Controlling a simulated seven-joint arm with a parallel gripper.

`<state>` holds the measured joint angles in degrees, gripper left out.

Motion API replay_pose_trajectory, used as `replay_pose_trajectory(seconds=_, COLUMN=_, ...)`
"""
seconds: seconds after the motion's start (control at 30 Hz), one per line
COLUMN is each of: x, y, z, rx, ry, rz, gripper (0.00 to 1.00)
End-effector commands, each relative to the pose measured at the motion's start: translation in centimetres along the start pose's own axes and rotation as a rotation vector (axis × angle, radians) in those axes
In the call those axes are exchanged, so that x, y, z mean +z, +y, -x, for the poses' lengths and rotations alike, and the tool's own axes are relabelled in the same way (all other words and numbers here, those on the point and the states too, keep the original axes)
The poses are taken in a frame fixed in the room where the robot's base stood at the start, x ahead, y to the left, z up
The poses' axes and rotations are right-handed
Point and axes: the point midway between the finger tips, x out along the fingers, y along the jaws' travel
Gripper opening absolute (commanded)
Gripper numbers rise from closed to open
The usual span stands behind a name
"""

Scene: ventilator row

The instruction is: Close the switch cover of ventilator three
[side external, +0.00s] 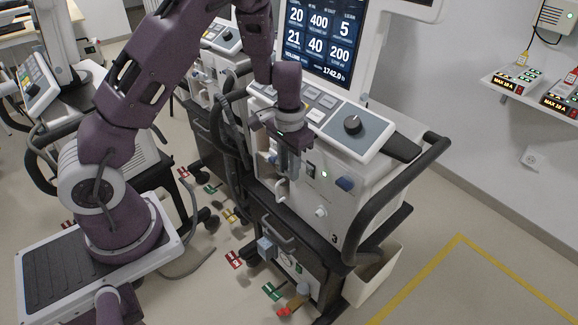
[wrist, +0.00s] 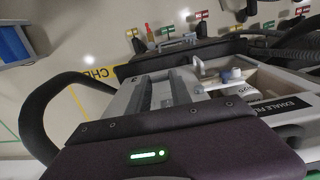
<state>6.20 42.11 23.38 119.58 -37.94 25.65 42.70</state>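Ventilator three (side external: 372,165), marked with a 3 low on its front, stands in the middle of the side view. Its front panel carries a small dark switch-like part (side external: 310,170), a lit green lamp (side external: 324,174) and a blue part (side external: 344,184). I cannot tell which of these is the switch cover, nor its angle. My gripper (side external: 288,172) points down close to the front, left of the dark part. In the wrist view my gripper (wrist: 162,92) partly covers the ventilator's front. The gap between its fingers is unclear, and no held object shows.
A dark curved handle (side external: 385,200) sticks out at the ventilator's right, and black hoses (side external: 232,135) hang at its left. A white bin (side external: 372,276) stands below right. More ventilators stand behind left. The floor at the right, with yellow tape (side external: 430,266), is clear.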

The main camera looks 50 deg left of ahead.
Motion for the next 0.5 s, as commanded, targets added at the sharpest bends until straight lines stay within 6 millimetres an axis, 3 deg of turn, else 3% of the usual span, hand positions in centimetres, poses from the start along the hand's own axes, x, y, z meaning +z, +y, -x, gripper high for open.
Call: replay_pose_trajectory(seconds=0.5, x=0.41, y=-0.09, z=-0.67, rx=0.004, ry=0.112, rz=0.006, gripper=0.00)
